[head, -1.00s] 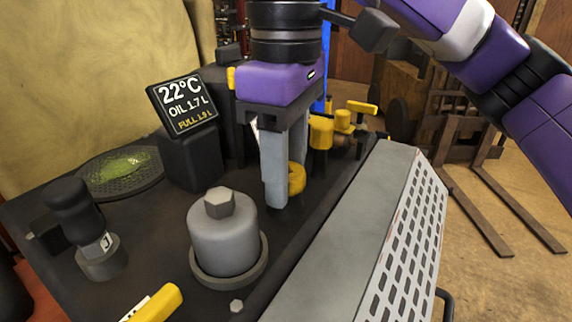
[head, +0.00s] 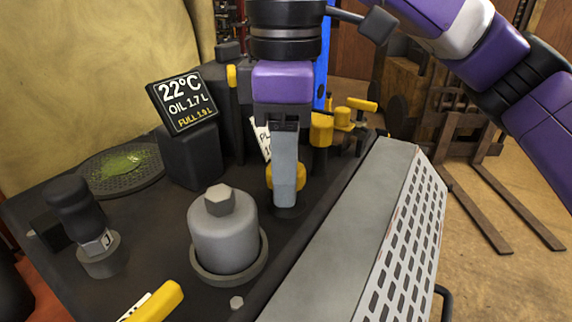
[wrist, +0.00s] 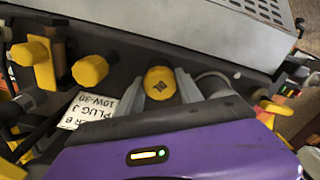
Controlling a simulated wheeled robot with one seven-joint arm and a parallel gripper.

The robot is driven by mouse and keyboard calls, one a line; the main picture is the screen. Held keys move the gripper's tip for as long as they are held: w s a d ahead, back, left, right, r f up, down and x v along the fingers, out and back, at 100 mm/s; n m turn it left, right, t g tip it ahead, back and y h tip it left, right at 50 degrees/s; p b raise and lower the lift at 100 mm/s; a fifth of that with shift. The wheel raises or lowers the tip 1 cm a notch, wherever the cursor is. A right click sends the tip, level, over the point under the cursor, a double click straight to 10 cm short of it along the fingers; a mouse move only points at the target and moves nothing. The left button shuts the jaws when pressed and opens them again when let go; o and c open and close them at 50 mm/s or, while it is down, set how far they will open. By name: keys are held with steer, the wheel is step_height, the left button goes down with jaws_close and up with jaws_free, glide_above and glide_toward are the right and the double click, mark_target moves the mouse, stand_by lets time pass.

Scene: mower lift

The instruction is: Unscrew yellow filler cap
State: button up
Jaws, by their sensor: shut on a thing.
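The yellow filler cap (wrist: 160,83) sits between the two grey fingers of my gripper (wrist: 170,86) in the wrist view, with a dark mark on its top. In the head view my gripper (head: 285,188) points down, shut on the cap (head: 271,177). There the near finger hides most of the cap, and only its yellow edges show. The cap stands just above a dark round base on the black deck. I cannot tell whether it is still threaded in.
A grey cylinder with a hex top (head: 223,237) stands left of my gripper. Other yellow parts (head: 321,129) stand behind right. A perforated grey cover (head: 400,235) lies right.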

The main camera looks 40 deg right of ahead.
steer(key=shift+n, duration=0.6)
steer(key=shift+r+n+p, duration=0.2)
steer(key=shift+n+p, duration=0.2)
jaws_close()
steer(key=shift+p, duration=0.7)
steer(key=shift+p, duration=0.35)
steer(key=shift+f+n+p, duration=0.15)
steer(key=shift+n+p, duration=0.15)
steer(key=shift+n, duration=0.1)
steer(key=o, duration=1.5)
jaws_free()
steer(key=shift+c, duration=0.2)
